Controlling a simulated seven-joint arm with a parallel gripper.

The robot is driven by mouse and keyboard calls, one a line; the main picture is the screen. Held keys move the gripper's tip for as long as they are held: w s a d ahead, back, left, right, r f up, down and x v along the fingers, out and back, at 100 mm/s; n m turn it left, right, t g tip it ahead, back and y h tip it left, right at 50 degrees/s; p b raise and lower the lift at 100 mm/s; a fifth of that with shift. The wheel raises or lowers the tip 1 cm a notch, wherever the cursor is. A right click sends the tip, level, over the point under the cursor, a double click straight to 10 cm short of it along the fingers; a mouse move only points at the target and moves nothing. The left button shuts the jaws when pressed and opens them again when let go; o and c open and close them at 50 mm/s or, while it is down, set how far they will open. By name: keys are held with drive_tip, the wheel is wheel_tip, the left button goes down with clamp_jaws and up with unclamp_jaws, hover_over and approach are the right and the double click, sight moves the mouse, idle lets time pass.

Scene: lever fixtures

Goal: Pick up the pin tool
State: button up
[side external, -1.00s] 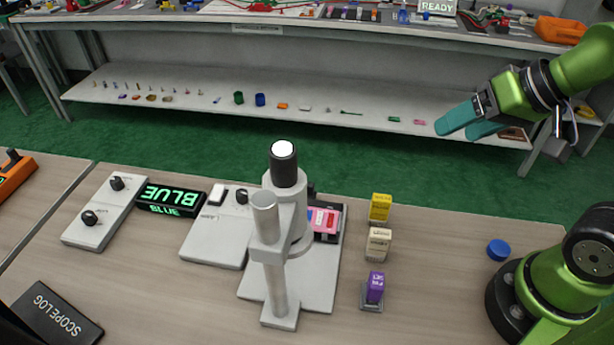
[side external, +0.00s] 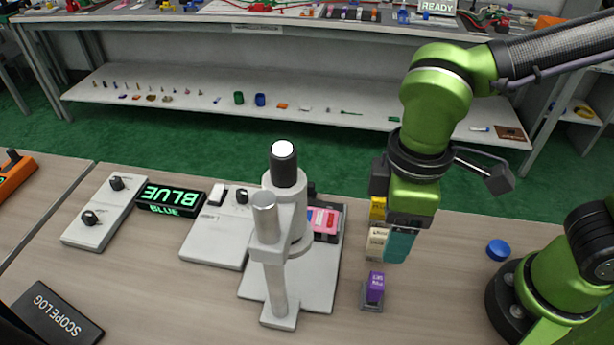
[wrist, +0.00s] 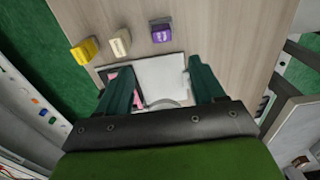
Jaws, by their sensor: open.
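A purple block (side external: 375,287) with small lettering, possibly reading "PIN SET", stands upright in a small grey holder (side external: 371,304) on the table. I cannot tell for sure that it is the pin tool. It also shows in the wrist view (wrist: 161,35), ahead of the fingers. My gripper (side external: 397,258) points down above the table, behind the purple block in the side view and apart from it. Its teal fingers are spread with nothing between them in the wrist view (wrist: 160,66). In the side view the gripper partly hides a cream block (side external: 376,243) and a yellow block (side external: 377,210).
A tall white microscope (side external: 284,230) stands left of the blocks. A pink item (side external: 324,220) lies behind it. A blue disc (side external: 498,250) lies right, near my base. A lit "BLUE" display (side external: 172,198) and knob panels are farther left. The table right of the purple block is clear.

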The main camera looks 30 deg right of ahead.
sight(377, 280)
wheel_tip(377, 280, down, 11)
drive_tip(key=shift+s+d+r, duration=0.1)
drive_tip(key=shift+r, duration=0.1)
drive_tip(key=shift+a+f, duration=0.15)
drive_tip(key=shift+f, duration=1.4)
drive_tip(key=shift+a+f, duration=0.15)
drive_tip(key=shift+f, duration=1.35)
drive_tip(key=c, duration=1.1)
drive_tip(key=shift+o, duration=0.2)
drive_tip(key=shift+r, duration=0.1)
